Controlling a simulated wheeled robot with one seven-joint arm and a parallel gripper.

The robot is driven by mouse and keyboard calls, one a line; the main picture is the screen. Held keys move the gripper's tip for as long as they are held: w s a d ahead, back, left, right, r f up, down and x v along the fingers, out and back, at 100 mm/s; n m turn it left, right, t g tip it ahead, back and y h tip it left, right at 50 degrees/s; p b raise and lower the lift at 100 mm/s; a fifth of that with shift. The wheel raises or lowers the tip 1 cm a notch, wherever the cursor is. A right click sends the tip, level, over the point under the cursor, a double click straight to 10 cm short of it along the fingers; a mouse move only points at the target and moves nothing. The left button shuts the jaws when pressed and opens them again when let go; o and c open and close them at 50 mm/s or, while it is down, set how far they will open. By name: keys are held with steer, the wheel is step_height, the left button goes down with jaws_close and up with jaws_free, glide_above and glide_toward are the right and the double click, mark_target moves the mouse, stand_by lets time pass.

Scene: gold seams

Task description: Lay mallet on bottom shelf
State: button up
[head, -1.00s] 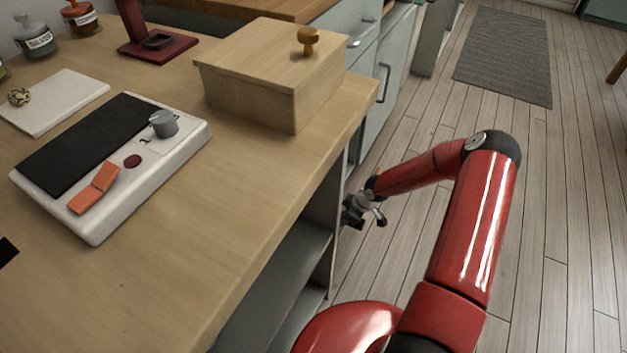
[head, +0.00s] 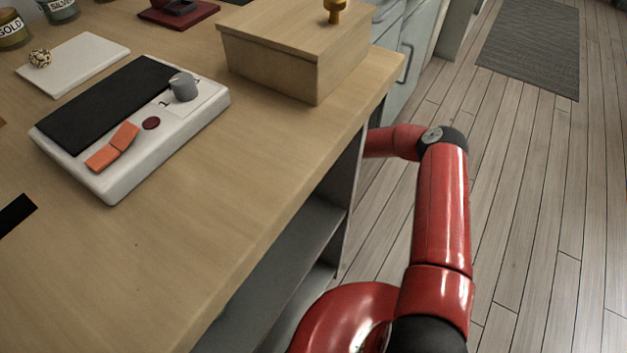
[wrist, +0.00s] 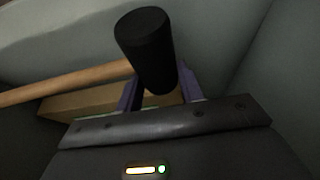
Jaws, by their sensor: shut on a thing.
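The mallet shows in the wrist view, with a black cylindrical head (wrist: 146,45) and a wooden handle (wrist: 65,83) running off to the left. My gripper (wrist: 160,88) is shut on the mallet close to its head, and the head hides part of the fingers. Grey panels surround the mallet. In the head view, the workbench's open side shows an upper shelf (head: 308,225) and a lower shelf (head: 312,283). I cannot tell whether the mallet touches a shelf.
A pale wooden piece (wrist: 85,101) lies behind the gripper in the wrist view. The bench top (head: 190,235) holds a wooden box (head: 270,65) near its edge and a white device (head: 205,105).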

steer(key=shift+f, duration=1.2)
steer(key=shift+f, duration=0.2)
steer(key=o, duration=1.1)
steer(key=shift+r, duration=0.15)
steer(key=v, duration=0.5)
steer(key=shift+d+r+p, duration=0.15)
steer(key=shift+r+p, duration=0.15)
steer(key=s+d, duration=0.2)
steer(key=d, duration=0.1)
steer(key=s+d, duration=0.2)
steer(key=d, duration=0.1)
steer(key=s+d, duration=0.2)
steer(key=d, duration=0.1)
steer(key=shift+s+d+f, duration=0.25)
steer(key=shift+s+d, duration=0.15)
